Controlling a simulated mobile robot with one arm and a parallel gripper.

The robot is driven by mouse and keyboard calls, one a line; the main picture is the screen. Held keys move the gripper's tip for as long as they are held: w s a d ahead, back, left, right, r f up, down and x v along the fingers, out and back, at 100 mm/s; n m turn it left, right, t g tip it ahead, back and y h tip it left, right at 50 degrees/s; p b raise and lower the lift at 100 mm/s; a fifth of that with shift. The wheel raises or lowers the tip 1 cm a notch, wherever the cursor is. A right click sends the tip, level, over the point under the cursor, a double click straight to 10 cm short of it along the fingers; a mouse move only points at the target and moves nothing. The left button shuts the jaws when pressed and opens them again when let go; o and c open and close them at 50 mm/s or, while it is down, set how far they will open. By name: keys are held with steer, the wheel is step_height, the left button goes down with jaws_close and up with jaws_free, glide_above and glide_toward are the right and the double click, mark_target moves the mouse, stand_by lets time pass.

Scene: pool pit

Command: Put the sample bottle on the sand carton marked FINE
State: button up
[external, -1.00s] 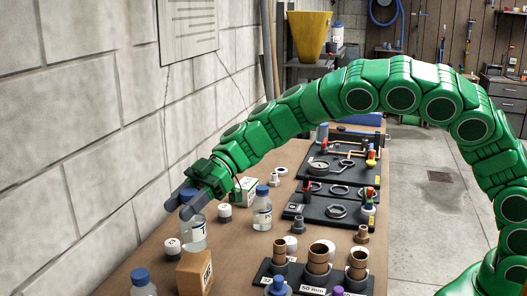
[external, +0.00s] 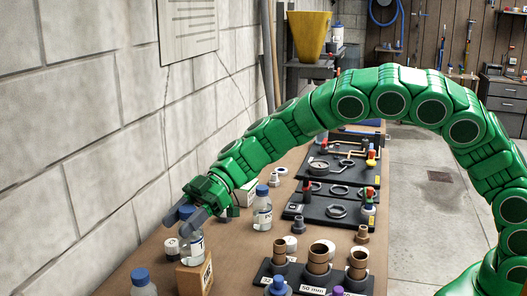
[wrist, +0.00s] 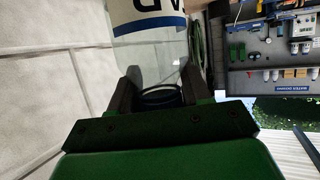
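My gripper (external: 190,216) is shut on the blue cap of a clear sample bottle (external: 191,247) with a white label. In the wrist view the bottle (wrist: 148,45) stands out between my two fingers, its cap in their grip. In the external view the bottle is upright, its base at the top of a brown carton (external: 190,281). I cannot tell whether it touches the carton. The marking on the carton's right face is too small to read. A pale carton (external: 246,191) with a printed face stands farther back, partly behind my gripper.
Another blue-capped bottle (external: 143,284) stands front left of the brown carton, and one (external: 262,212) farther back right. A white-topped jar (external: 171,248) is just left of the held bottle. A black rack with brown pipe pieces (external: 318,262) lies to the right. The block wall runs along the left.

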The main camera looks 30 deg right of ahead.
steer(key=o, duration=0.3)
steer(key=shift+d+r, duration=0.1)
steer(key=shift+r, duration=0.1)
steer(key=v, duration=1.1)
steer(key=shift+w+d+r, duration=0.15)
steer(key=shift+d+r, duration=0.05)
steer(key=shift+d, duration=0.15)
